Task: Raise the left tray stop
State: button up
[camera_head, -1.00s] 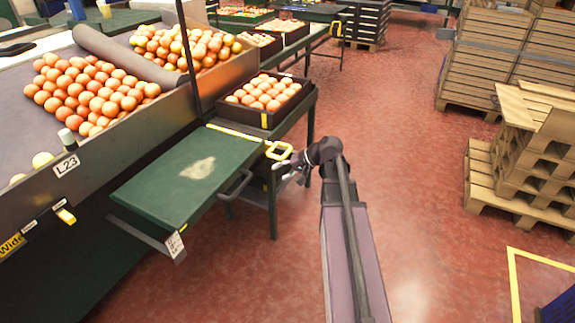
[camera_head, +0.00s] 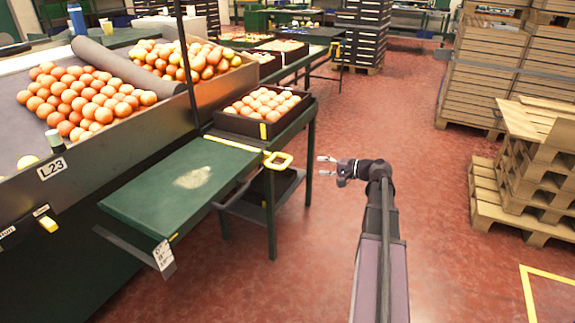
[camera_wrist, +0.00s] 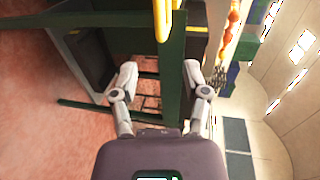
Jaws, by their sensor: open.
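A yellow bar with a loop handle (camera_head: 278,161), which looks like the tray stop, lies across the stand between the green shelf (camera_head: 150,205) and a dark tray of oranges (camera_head: 222,120). It appears lowered, near the level of the shelf. My gripper (camera_head: 325,167) is open and empty, to the right of the loop with a clear gap between them. In the wrist view, the open fingers (camera_wrist: 159,74) point at the green stand. A yellow loop (camera_wrist: 161,18) shows at the top edge there, beyond the fingertips and not between them.
A dark handle (camera_head: 234,194) juts from the shelf's right side. The sorting bench (camera_head: 120,140) with heaped oranges stands at left. Wooden pallets (camera_head: 500,220) and stacked crates stand at right. Red floor (camera_head: 400,110) is open between them.

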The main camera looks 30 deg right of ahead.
aim_at(289, 163)
jog(key=shift+w+a, duration=0.1)
jog(key=shift+b+x, duration=1.4)
jog(key=shift+x, duration=5.4)
grip_shut()
